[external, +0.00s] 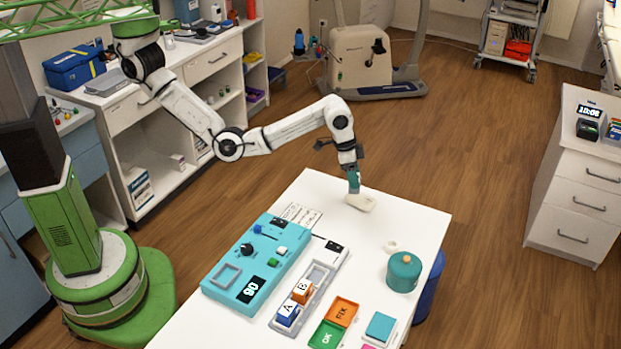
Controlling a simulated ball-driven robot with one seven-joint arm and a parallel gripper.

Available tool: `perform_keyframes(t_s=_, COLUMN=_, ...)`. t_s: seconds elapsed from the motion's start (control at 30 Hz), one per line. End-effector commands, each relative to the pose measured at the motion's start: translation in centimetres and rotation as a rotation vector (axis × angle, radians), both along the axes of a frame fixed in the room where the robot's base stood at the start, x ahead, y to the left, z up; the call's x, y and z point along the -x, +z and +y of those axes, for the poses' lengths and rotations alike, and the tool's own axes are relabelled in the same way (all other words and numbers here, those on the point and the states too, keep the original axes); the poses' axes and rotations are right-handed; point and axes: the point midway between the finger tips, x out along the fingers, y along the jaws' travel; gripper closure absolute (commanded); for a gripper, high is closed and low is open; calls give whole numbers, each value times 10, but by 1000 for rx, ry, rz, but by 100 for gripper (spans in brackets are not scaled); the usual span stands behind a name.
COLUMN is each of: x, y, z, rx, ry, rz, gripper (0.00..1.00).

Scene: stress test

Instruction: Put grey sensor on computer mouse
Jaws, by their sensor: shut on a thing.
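My gripper (353,186) points straight down near the far right part of the white table. Its teal lower end is just over a pale, rounded, elongated object (364,203) that looks like the computer mouse. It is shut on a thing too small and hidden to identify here. I cannot tell whether that thing touches the pale object. A smaller pale object (391,246) lies nearer on the table, left of a teal round container. I cannot tell for sure which object is the grey sensor.
A teal round container (404,272) stands at the right table edge. A teal control panel (258,262), a grey tray (318,281) with blocks A and B, and green and orange bins (334,322) fill the near left. The table's middle is mostly clear.

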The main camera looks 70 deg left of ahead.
Motion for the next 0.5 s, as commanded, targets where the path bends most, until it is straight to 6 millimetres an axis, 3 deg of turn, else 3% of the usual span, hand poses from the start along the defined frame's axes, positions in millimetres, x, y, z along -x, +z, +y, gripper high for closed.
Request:
perform_keyframes(t_s=0.27, x=-13, y=-16, z=-5, rx=1, ry=0, rz=0, gripper=74)
perform_keyframes(t_s=0.5, x=-12, y=-45, z=-5, rx=-1, ry=-1, rz=1, gripper=74)
